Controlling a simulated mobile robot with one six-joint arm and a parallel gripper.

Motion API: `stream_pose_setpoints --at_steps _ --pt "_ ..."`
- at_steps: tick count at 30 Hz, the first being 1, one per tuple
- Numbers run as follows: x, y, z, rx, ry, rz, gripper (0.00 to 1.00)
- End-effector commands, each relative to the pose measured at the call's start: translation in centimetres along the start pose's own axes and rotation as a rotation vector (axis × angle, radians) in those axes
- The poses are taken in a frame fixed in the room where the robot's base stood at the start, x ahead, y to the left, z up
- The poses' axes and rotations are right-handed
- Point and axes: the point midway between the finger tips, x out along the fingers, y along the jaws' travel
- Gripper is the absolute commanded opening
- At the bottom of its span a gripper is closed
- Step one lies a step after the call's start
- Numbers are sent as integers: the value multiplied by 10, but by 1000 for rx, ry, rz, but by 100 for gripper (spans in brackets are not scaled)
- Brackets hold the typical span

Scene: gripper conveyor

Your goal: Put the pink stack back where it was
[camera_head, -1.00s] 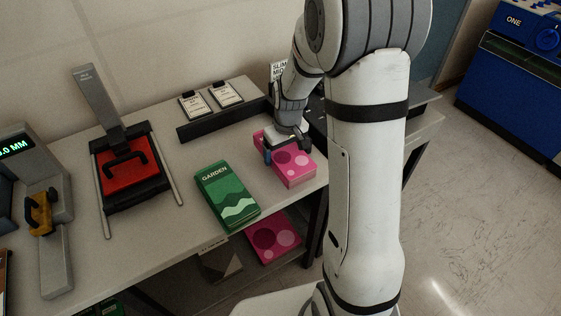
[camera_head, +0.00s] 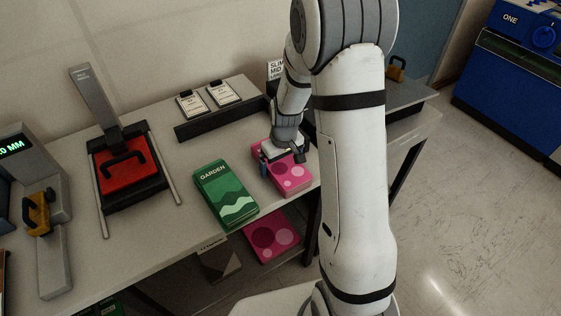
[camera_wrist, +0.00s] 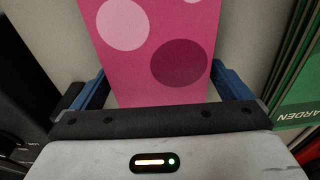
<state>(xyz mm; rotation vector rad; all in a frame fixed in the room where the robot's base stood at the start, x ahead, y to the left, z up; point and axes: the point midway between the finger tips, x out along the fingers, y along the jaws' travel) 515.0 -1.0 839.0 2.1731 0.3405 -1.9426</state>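The pink stack (camera_head: 292,181), with pale and dark circles, is at the table's front edge, right of the green GARDEN stack (camera_head: 226,192). My gripper (camera_head: 281,160) points down over its back half, one finger on each side. Another pink item (camera_head: 268,238) lies below the table edge.
A dark rack (camera_head: 215,122) with two label cards stands behind. A red-topped press (camera_head: 128,172) and a gauge with a yellow handle (camera_head: 38,212) are at left. A dark box (camera_head: 217,262) sits on the lower shelf. Table between press and GARDEN stack is clear.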

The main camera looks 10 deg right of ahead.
Motion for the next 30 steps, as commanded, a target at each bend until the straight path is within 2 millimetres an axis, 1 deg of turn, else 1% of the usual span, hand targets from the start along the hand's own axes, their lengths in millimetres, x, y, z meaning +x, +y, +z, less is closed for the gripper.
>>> stream_pose_setpoints --at_steps 7,11,14,21,24,27,30 --pt "-1 0 0 -1 0 0 100" --pt "-8 0 -1 -1 2 0 100" --pt "-23 0 -2 -1 5 1 100" --pt "-76 0 -2 -2 5 2 100" --pt "-95 0 -1 -2 4 2 100" --pt "-110 0 -1 -2 3 1 100" --pt "-118 -1 -1 -1 1 0 100"
